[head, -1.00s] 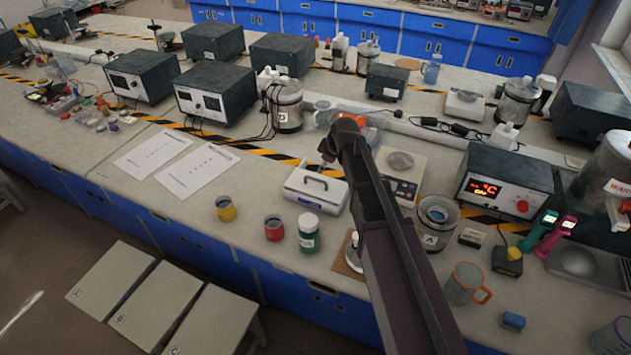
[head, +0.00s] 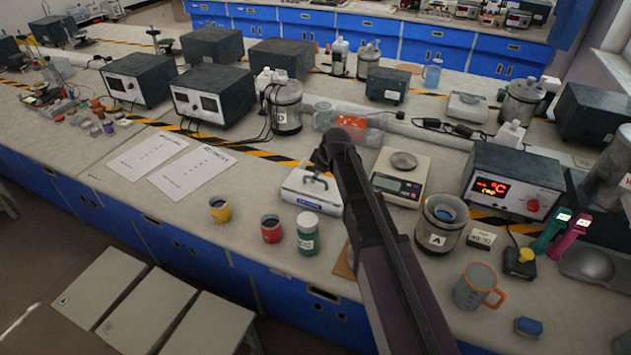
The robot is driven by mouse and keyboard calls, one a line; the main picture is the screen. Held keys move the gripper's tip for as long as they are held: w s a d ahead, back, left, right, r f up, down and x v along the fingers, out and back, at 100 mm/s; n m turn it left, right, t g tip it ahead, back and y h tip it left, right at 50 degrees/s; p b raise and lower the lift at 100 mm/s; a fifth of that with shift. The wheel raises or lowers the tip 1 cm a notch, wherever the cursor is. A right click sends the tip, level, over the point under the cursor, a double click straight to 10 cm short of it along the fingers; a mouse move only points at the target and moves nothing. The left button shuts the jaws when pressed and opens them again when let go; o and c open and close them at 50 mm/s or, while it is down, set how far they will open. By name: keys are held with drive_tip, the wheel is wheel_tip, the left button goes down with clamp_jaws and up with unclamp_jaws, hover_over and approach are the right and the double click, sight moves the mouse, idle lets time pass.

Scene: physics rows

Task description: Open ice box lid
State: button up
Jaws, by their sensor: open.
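The ice box (head: 314,196) is a low white box with a blue label on its front, on the near bench. A handle shows on its lid, which looks shut and level. My gripper (head: 318,168) is over the lid at the handle, reaching in from the right. It is open. My wrist and arm cover the box's back right part. I cannot tell whether the fingers touch the handle or stand around it.
A balance (head: 400,177) and vessel A (head: 438,222) stand to the right. Papers (head: 170,165) lie on clear bench behind left.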

drive_tip(key=shift+b+x, duration=0.45)
drive_tip(key=shift+x, duration=0.35)
clamp_jaws()
